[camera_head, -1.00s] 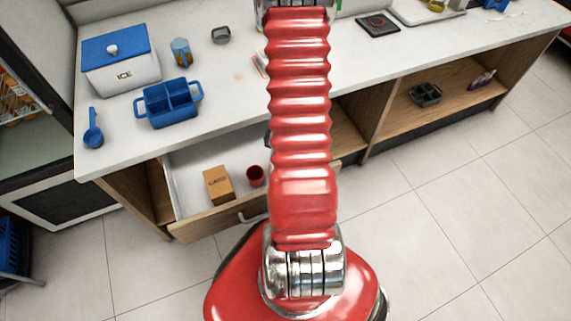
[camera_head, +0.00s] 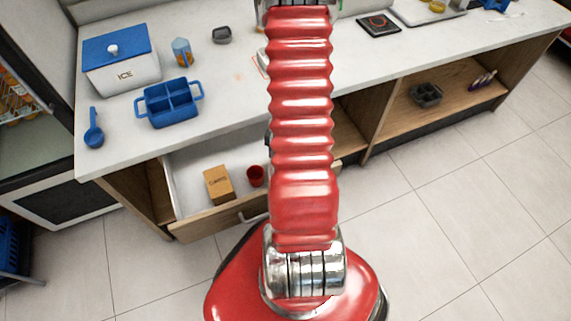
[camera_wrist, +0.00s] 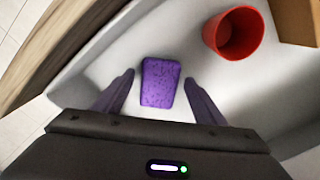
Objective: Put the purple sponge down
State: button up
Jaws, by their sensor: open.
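The purple sponge (camera_wrist: 160,82) lies in the open drawer (camera_wrist: 103,62) in the wrist view, on its white bottom. My gripper (camera_wrist: 160,86) is open around the sponge, with one finger on each side and a visible gap to each. Whether the sponge lies fully flat is hard to tell. In the head view my red arm hides the sponge and the gripper. The drawer also shows there, pulled out below the counter (camera_head: 210,160).
A red cup (camera_wrist: 233,33) stands beside the sponge, and a cardboard box (camera_wrist: 298,20) is past it. The drawer's wooden front (camera_wrist: 45,60) is close to the left finger. A blue caddy (camera_head: 172,104) and an ice box (camera_head: 121,62) stand on the counter.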

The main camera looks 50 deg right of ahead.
notch_tip(320, 180, up, 11)
dwell(0.8)
dwell(0.6)
jog(key=w+a+r+n+t+h, duration=0.1)
jog(key=w+a+r+n, duration=0.3)
jog(key=a+r, duration=0.4)
jog(key=w+a+r+n+t, duration=0.2)
jog(key=w+a+r+n, duration=0.15)
jog(key=a+r, duration=0.4)
jog(key=s+a+r+n+t, duration=0.1)
jog(key=a+r+n, duration=0.1)
jog(key=a+r, duration=0.2)
jog(key=s+a+r+n, duration=0.2)
jog(key=a+r+n, duration=0.1)
jog(key=a+r, duration=0.1)
jog(key=s+a+r+n+t+y, duration=0.1)
jog(key=a+r+n, duration=0.1)
jog(key=a+r, duration=0.3)
jog(key=shift+s+a+n+t, duration=0.3)
jog(key=shift+s+a+n, duration=0.1)
jog(key=shift+a, duration=0.45)
jog(key=shift+c, duration=0.4)
